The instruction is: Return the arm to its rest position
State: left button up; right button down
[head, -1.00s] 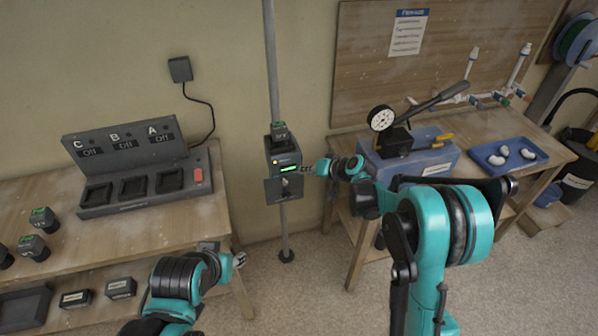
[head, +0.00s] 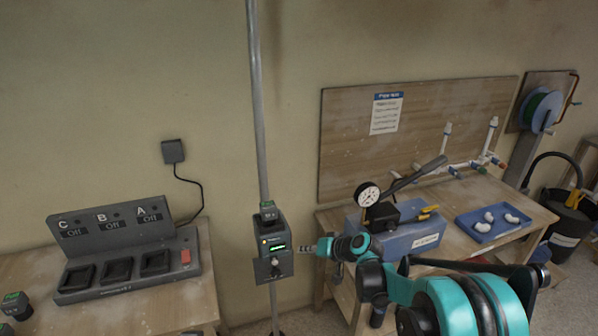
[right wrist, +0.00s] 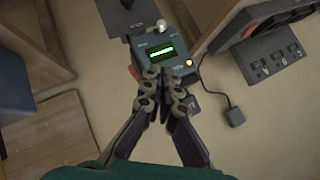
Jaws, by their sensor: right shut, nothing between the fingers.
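My right arm (head: 460,300) is teal and black and reaches in from the lower right in the head view. My right gripper (head: 308,250) is shut and empty, beside the right side of a dark box with a green-lit display (head: 272,246) on a pole. In the right wrist view the closed fingers (right wrist: 165,76) lie just below the same box (right wrist: 162,52) in the picture. I cannot tell whether they touch it. My left arm and gripper are out of view.
A grey panel (head: 150,236) marked C, B, A stands on the left table. On the right table (head: 470,250) are a blue case (head: 428,238), a gauge with a lever (head: 368,194) and a blue tray (head: 505,235). A bare wall lies behind the pole (head: 257,110).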

jog(key=s+d+r+h+b, duration=0.1)
jog(key=s+d+r+h, duration=0.15)
jog(key=s, duration=0.55)
jog(key=s+d+r+h+b, duration=0.1)
jog(key=s+d+r, duration=0.25)
jog(key=s, duration=0.45)
jog(key=s+d+f+h+b, duration=0.1)
jog(key=s+d, duration=0.3)
jog(key=s, duration=0.4)
jog(key=s+d+f+h+b, duration=0.1)
jog(key=s+d+f+h, duration=0.2)
jog(key=s, duration=0.5)
jog(key=shift+s+d+f+m, duration=0.3)
jog(key=shift+d+f+m, duration=0.1)
jog(key=shift+d, duration=0.45)
